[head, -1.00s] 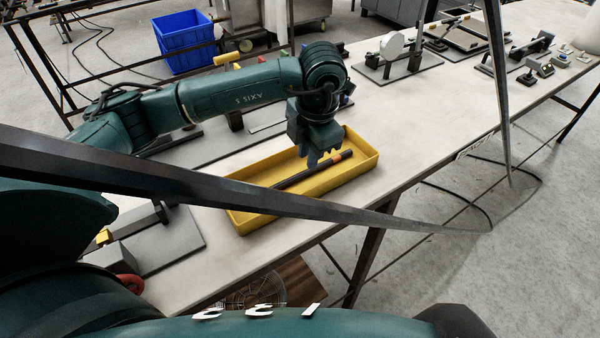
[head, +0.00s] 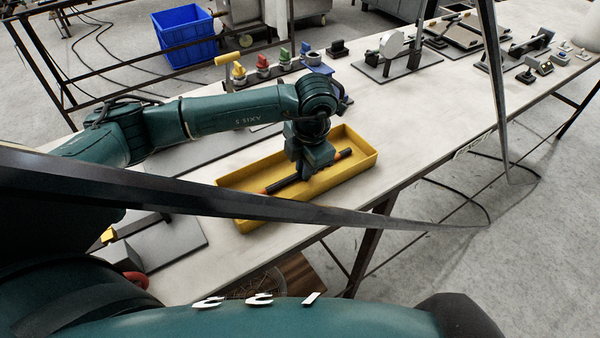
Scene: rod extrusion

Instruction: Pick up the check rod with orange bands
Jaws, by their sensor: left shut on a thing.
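The check rod (head: 283,184) is dark with orange bands near its ends. It lies in or just above the long yellow tray (head: 362,176) on the table, roughly along the tray's length. My left gripper (head: 314,174) reaches down into the tray and is shut on the rod, right of the rod's middle. The fingertips are mostly hidden by the gripper body, and I cannot tell whether the rod is clear of the tray floor. My right gripper is not in view.
Coloured knobbed fixtures (head: 263,66) stand behind my left arm. A round-disc fixture (head: 393,50) stands further right. A dark bar crosses the view in front of the tray. The table (head: 430,110) is clear right of the tray. A blue crate (head: 186,38) stands beyond.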

